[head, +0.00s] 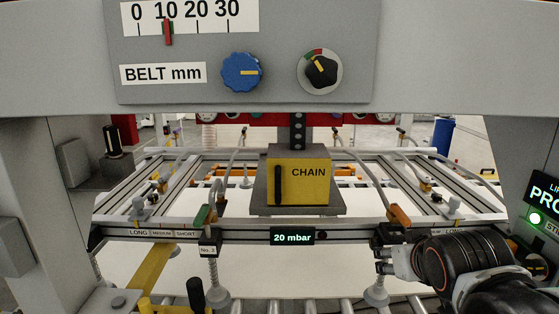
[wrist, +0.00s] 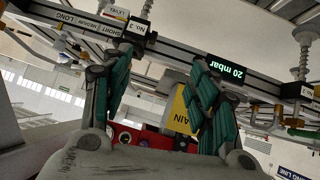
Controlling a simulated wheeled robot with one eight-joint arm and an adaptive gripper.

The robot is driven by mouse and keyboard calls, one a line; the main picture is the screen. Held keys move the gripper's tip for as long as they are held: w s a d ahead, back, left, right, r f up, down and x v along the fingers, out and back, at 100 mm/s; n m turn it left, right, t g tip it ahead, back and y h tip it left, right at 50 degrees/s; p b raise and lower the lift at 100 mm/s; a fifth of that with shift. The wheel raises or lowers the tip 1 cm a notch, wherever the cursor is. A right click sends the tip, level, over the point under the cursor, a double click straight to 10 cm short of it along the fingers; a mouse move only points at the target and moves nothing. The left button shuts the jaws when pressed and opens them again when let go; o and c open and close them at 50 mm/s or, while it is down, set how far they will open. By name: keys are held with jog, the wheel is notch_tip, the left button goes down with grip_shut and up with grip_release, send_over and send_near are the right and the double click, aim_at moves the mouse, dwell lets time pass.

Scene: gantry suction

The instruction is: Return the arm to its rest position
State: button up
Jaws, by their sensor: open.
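My gripper (head: 388,254) is at the lower right in the head view, beside the front rail of the suction frame, with my dark arm behind it. In the wrist view my gripper (wrist: 160,70) shows two teal-padded fingers spread apart with nothing between them. The wrist picture is turned over, so the "20 mbar" display (wrist: 226,71) reads upside down. The same display (head: 292,237) is on the front rail in the head view, left of my gripper. Whether my fingers touch the rail cannot be told.
The suction frame (head: 340,229) hangs over a pale sheet (head: 262,284) and rollers. A suction cup (head: 376,294) hangs just below my gripper. The yellow CHAIN box (head: 300,188) stands mid-frame. A grey panel (head: 290,75) with two knobs spans the top. A lit control panel (head: 543,205) is at right.

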jog(key=s+a+f+g+y, duration=0.2)
jog(key=s+a+f+g, duration=0.15)
jog(key=s+f, duration=0.6)
notch_tip(320, 180, down, 14)
jog(key=s+b, duration=0.1)
jog(key=b, duration=1.4)
jog(key=shift+s+a+t+b, duration=0.15)
jog(key=shift+t+b, duration=0.2)
jog(key=shift+r, duration=0.15)
